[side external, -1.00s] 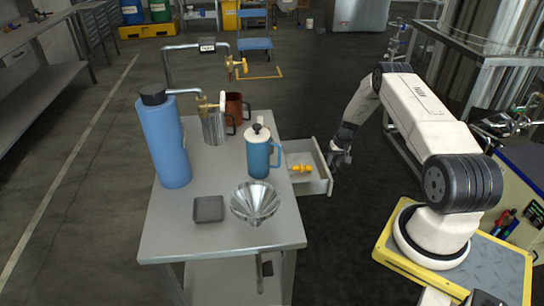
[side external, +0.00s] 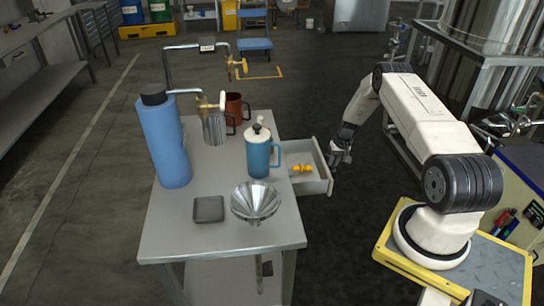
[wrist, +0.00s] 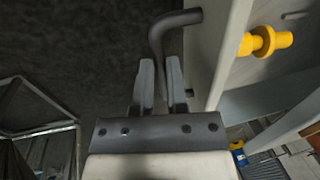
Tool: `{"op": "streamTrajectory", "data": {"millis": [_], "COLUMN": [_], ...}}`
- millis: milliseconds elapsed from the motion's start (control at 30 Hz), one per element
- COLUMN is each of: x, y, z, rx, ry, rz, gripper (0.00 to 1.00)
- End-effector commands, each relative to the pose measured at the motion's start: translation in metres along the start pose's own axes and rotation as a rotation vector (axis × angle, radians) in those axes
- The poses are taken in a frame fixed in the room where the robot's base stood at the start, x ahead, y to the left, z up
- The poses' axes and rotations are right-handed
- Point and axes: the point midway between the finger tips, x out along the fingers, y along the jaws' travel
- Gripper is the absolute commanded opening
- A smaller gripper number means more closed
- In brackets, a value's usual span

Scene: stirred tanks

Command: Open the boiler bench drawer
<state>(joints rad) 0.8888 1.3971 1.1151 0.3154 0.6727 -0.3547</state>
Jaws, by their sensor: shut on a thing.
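The boiler bench drawer (side external: 318,187) stands pulled out from the right side of the grey bench (side external: 165,242). Its inside is in view, with a yellow fitting (side external: 301,168) lying in it. My gripper (side external: 338,158) is at the drawer's outer front, on its right. In the wrist view my gripper (wrist: 160,80) has its two fingers closed around the dark bent bar handle (wrist: 158,38). The drawer's pale wall (wrist: 207,60) and the yellow fitting (wrist: 265,41) show to the right of the handle there. In the side view the handle is mostly hidden by my gripper.
On the bench stand a tall blue flask (side external: 165,145), a blue lidded pot (side external: 259,158), a steel jug (side external: 213,130), a brown mug (side external: 235,108), a metal funnel (side external: 254,204) and a small grey tray (side external: 208,209). Dark floor lies clear between drawer and my base.

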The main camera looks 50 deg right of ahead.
Motion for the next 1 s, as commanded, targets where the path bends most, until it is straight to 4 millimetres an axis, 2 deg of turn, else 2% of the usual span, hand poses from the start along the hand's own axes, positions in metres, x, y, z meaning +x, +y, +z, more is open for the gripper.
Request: {"op": "streamTrajectory", "data": {"millis": [633, 900, 1000], "x": [-0.001, -0.007, -0.008], "y": [0.002, 0.035, 0.042], "z": [0.0, 0.0, 0.0], "rx": [0.001, 0.005, 0.002], "ry": [-0.001, -0.001, -0.001], "rz": [0.0, -0.001, -0.001], "gripper": [0.0, 0.0, 0.0]}}
